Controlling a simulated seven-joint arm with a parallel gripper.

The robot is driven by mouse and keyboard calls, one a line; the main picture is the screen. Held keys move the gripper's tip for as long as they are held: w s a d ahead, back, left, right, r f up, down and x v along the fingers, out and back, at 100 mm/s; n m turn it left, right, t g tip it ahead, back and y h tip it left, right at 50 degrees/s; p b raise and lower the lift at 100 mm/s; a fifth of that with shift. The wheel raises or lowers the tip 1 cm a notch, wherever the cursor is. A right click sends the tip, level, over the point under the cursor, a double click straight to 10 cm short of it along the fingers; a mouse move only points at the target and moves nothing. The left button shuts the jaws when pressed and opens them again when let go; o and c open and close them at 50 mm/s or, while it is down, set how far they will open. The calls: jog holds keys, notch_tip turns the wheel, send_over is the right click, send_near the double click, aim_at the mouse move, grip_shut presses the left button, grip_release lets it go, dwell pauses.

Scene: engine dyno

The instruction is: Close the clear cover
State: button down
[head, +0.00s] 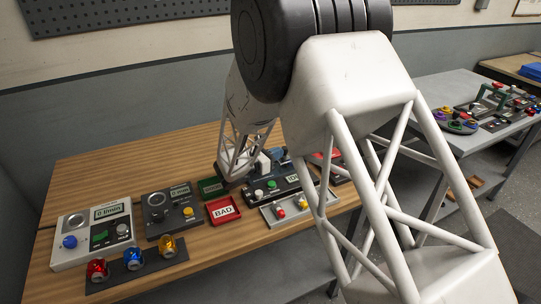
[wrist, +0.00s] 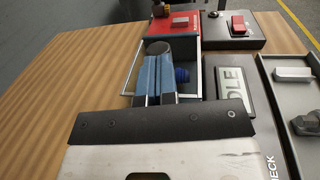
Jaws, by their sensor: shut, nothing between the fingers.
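My gripper (wrist: 158,52) is shut, its two blue fingers side by side with nothing between them. In the wrist view it reaches over a shallow grey-rimmed box (wrist: 199,62) with a blue knob (wrist: 182,75) in it. A thin slanted edge stands at the box's left side; I cannot tell whether it is the clear cover, and no clear panel shows distinctly. My fingers hide part of the box, and contact cannot be told.
A red unit (wrist: 180,22) and a dark unit with a red switch (wrist: 238,28) stand beyond the box. A red BAD tray (head: 223,210), a green tray (head: 211,187) and a grey tray with buttons (head: 288,213) lie nearby. The wooden bench (head: 110,165) is clear at the back left.

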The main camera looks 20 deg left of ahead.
jog(key=shift+w+d+r, duration=0.1)
jog(key=shift+w+d, duration=0.2)
jog(key=shift+v, duration=5.45)
jog(key=shift+w, duration=0.1)
jog(key=s+d+r+m+g, duration=0.2)
jog(key=d+r+m+g, duration=0.25)
jog(key=d, duration=0.65)
jog(key=s+d+r+m+g, duration=0.25)
jog(key=d+r+m, duration=0.2)
jog(key=d, duration=0.65)
jog(key=s+d+r+m+g, duration=0.2)
jog(key=d+r+m+g, duration=0.25)
jog(key=d, duration=0.65)
jog(key=s+d+r+m+y, duration=0.2)
jog(key=s+d+m, duration=0.3)
jog(key=s, duration=0.3)
jog(key=s+d+r+m+y, duration=0.2)
jog(key=s+d+m+y, duration=0.3)
jog(key=s, duration=0.4)
jog(key=s+d+r+m+y, duration=0.1)
jog(key=s+d+m+y, duration=0.2)
jog(key=s, duration=0.6)
jog(key=d+m, duration=0.2)
jog(key=d, duration=0.1)
jog(key=shift+s+d+r, duration=0.15)
jog(key=shift+d+r, duration=0.15)
jog(key=shift+r, duration=0.1)
